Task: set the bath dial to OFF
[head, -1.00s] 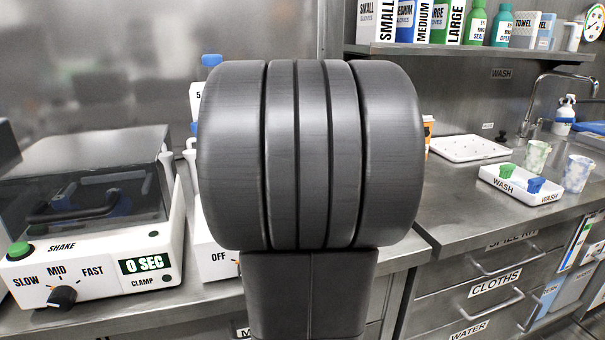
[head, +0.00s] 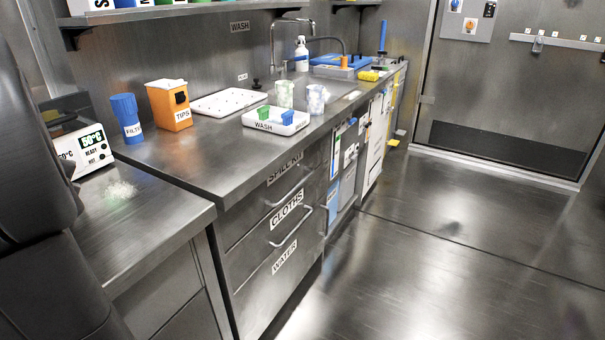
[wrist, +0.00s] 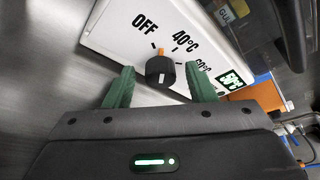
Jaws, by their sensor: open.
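The bath's dial (wrist: 160,72) is a black knob on the white bath panel (wrist: 105,35) in the wrist view. The labels OFF, 40°C and 60°C run around it from left to right. An orange mark shows at the knob's upper edge, between OFF and 40°C. My gripper (wrist: 158,66) is open, with one green finger on each side of the knob. I cannot tell whether the fingers touch it. In the head view the bath (head: 88,147) is at the left, mostly hidden by my arm. Its display appears to read 50°C, READY HOT.
A blue FILTER container (head: 126,118) and an orange TIPS box (head: 169,105) stand to the right. A white WASH tray (head: 275,123) is farther along. The floor at right is clear.

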